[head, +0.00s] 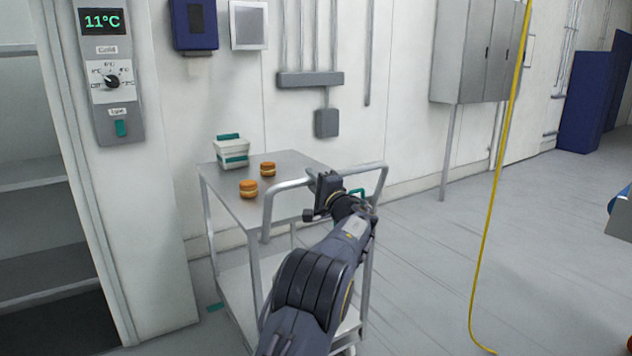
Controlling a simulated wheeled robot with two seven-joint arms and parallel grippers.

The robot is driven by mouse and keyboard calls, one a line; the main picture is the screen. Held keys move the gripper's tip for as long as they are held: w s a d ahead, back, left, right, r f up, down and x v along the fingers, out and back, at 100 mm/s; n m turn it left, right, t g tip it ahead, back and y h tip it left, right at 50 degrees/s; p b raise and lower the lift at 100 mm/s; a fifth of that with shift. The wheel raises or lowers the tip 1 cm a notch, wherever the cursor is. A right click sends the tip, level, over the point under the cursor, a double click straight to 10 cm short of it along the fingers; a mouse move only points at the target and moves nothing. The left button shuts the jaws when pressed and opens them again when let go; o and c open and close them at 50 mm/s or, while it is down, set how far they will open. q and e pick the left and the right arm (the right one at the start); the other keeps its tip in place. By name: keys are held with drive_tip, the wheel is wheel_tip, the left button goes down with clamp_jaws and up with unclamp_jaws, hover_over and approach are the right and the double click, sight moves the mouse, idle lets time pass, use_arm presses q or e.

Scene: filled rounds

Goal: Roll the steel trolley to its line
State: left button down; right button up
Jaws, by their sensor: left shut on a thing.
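The steel trolley (222,192) stands against the white wall in the head view, with a flat top, a lower shelf and a raised tubular handle (289,184). My left gripper (322,186) is shut on the handle's top bar; my wrist and forearm hide part of the trolley's right side. On the top stand a white box with teal trim (232,153) and two filled rounds, one nearer (248,189) and one farther (267,168). A short teal mark (215,307) shows on the floor by the trolley's left side; I cannot tell whether it is its line. My right gripper is out of view.
An open cold cabinet (35,180) with shelves is at the left, its panel (108,75) reading 11°C. A yellow cable (495,190) hangs down to the floor right of the trolley. Grey floor (430,270) beyond my arm is mostly clear.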

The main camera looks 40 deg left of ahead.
use_arm(q)
drive_tip(key=shift+a+r, duration=0.15)
drive_tip(key=shift+r, duration=0.15)
drive_tip(key=c, duration=1.6)
unclamp_jaws()
drive_tip(key=shift+a+f, duration=0.1)
drive_tip(key=o, duration=0.3)
drive_tip(key=shift+a+f, duration=0.1)
drive_tip(key=shift+d+f, duration=0.15)
drive_tip(key=shift+d, duration=0.15)
drive_tip(key=v, duration=0.7)
drive_tip(key=shift+d+b, duration=0.15)
drive_tip(key=shift+b, duration=0.2)
drive_tip(key=shift+s, duration=0.1)
